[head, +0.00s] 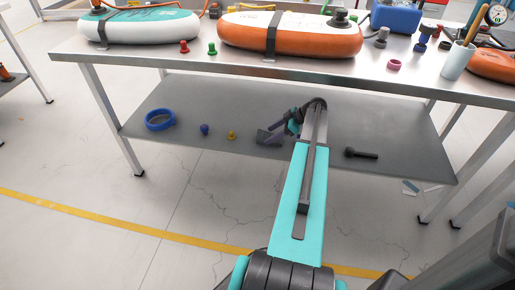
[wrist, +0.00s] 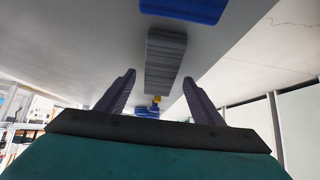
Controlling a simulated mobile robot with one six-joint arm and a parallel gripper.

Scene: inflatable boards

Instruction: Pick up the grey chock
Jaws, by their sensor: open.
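The grey chock (head: 267,138) lies on the lower shelf of the metal table, just left of my gripper (head: 283,125) in the head view. In the wrist view the chock (wrist: 165,62) is a ribbed grey block, lying lengthwise and centred in the gap between my two purple fingers. My gripper (wrist: 159,77) is open and empty. In the picture the chock shows between and beyond the fingertips, and I see no contact. My arm hides part of the shelf to the right of the chock.
The lower shelf (head: 375,130) also holds a blue ring (head: 157,120), a blue knob (head: 204,129), a yellow knob (head: 232,135) and a black handle-like tool (head: 361,154). A blue object (wrist: 186,8) lies close to the chock. The tabletop (head: 190,59) overhangs the shelf.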

